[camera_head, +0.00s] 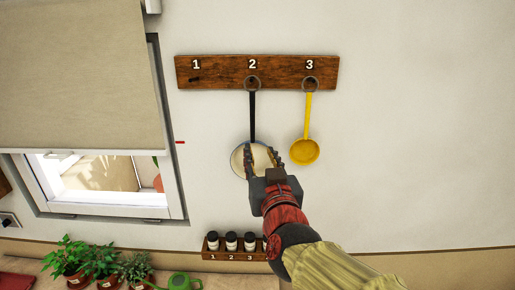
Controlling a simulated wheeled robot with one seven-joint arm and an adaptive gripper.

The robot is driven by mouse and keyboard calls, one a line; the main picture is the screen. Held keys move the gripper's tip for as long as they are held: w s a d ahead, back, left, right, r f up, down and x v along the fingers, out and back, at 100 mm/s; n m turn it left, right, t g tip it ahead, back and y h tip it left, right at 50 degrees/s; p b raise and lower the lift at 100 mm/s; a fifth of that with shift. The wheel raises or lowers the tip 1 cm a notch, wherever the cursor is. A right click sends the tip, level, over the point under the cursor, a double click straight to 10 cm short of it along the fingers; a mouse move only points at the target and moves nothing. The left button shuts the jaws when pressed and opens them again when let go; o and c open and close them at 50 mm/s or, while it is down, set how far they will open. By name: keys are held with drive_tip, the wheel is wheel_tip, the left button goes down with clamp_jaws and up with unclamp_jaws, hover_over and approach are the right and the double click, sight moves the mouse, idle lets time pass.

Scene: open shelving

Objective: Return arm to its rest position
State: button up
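My gripper (262,158) is raised in front of the wall. Its two fingers are spread apart, with the round pale end of a black-handled ladle (252,118) showing between and behind them. The ladle hangs by its ring under number 2 of the wooden rack (225,72). I cannot tell whether the fingers touch the ladle. My arm reaches up from the lower right and hides part of the wall and the small spice rack.
A yellow ladle (304,150) hangs under number 3, close to the right of my gripper. Below is a spice rack (238,256) with several jars. Potted herbs (100,260) and a green watering can (180,282) stand at lower left, under a window (100,185). The wall at right is clear.

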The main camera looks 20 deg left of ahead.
drive_tip(key=s+d+f+n+g+b, duration=0.1)
drive_tip(key=s+f+g, duration=0.4)
drive_tip(key=f, duration=0.5)
drive_tip(key=s+d+f+n+g+b, duration=0.1)
drive_tip(key=s+f+g, duration=0.3)
drive_tip(key=s+f, duration=0.4)
drive_tip(key=s+d+f+m+h+b, duration=0.2)
drive_tip(key=d+f, duration=0.4)
drive_tip(key=d, duration=0.4)
drive_tip(key=s+d+f+m+g+h+b, duration=0.1)
drive_tip(key=s+d+f+b, duration=0.4)
drive_tip(key=d, duration=0.5)
drive_tip(key=s+d+f+m+h+b, duration=0.3)
drive_tip(key=d+f+b, duration=0.4)
drive_tip(key=d, duration=0.4)
drive_tip(key=shift+s+f+m+g+h, duration=0.3)
drive_tip(key=shift+s+f+g+h, duration=0.15)
drive_tip(key=shift+f+h, duration=0.3)
drive_tip(key=shift+a+r, duration=0.1)
